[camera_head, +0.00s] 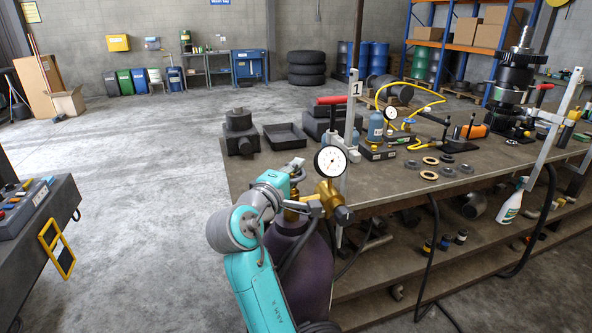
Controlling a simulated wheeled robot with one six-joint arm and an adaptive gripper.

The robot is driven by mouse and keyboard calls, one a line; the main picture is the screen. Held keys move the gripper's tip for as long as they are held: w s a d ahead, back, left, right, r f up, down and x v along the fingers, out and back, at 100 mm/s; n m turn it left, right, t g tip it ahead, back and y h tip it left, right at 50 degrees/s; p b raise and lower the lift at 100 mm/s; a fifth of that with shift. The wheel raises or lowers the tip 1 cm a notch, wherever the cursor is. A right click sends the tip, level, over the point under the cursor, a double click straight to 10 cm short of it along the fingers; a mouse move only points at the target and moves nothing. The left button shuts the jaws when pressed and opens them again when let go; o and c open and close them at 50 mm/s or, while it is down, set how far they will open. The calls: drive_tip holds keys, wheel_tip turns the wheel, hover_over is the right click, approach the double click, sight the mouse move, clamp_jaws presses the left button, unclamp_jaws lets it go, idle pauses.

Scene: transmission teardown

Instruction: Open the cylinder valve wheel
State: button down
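A dark purple gas cylinder (302,268) stands at the front of the workbench. Its brass valve (292,214) is at the top, partly covered by my teal arm. A brass regulator (336,204) with a round white gauge (330,160) is attached on the right side of the valve. I cannot make out the valve wheel clearly; my arm's end covers that area. My gripper (310,207) is at the cylinder top, close beside the valve and left of the regulator. The fingers are too small and hidden to tell open from shut, or whether they touch the wheel.
The steel workbench (262,160) is right behind the cylinder, with clamps, rings, a blue bottle (376,127) and a yellow hose (420,92) on it. Black hoses hang at its front. A control desk (38,215) stands at left. The concrete floor between is clear.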

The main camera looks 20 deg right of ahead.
drive_tip(key=shift+y, duration=0.3)
drive_tip(key=n+t+y, duration=0.2)
drive_tip(key=y, duration=0.1)
drive_tip(key=shift+w+a+n+t, duration=0.1)
drive_tip(key=shift+n+t, duration=0.2)
drive_tip(key=n+y, duration=0.1)
drive_tip(key=n+t+y, duration=0.1)
drive_tip(key=y, duration=0.1)
drive_tip(key=n+t+y, duration=0.1)
drive_tip(key=n+y, duration=0.1)
drive_tip(key=shift+w+a, duration=0.2)
drive_tip(key=shift+a, duration=0.15)
drive_tip(key=n+y, duration=0.1)
drive_tip(key=y, duration=0.1)
drive_tip(key=n+y, duration=0.1)
drive_tip(key=y, duration=0.1)
drive_tip(key=n+y, duration=0.1)
drive_tip(key=y, duration=0.1)
drive_tip(key=shift+a+n+t, duration=0.3)
drive_tip(key=shift+a, duration=0.1)
drive_tip(key=shift+a+n+y, duration=0.15)
drive_tip(key=shift+n+y, duration=0.35)
drive_tip(key=shift+y, duration=0.3)
drive_tip(key=shift+a+n+y, duration=0.15)
drive_tip(key=shift+n+y, duration=0.35)
drive_tip(key=shift+y, duration=0.3)
drive_tip(key=shift+g, duration=0.4)
drive_tip(key=c, duration=1.2)
unclamp_jaws()
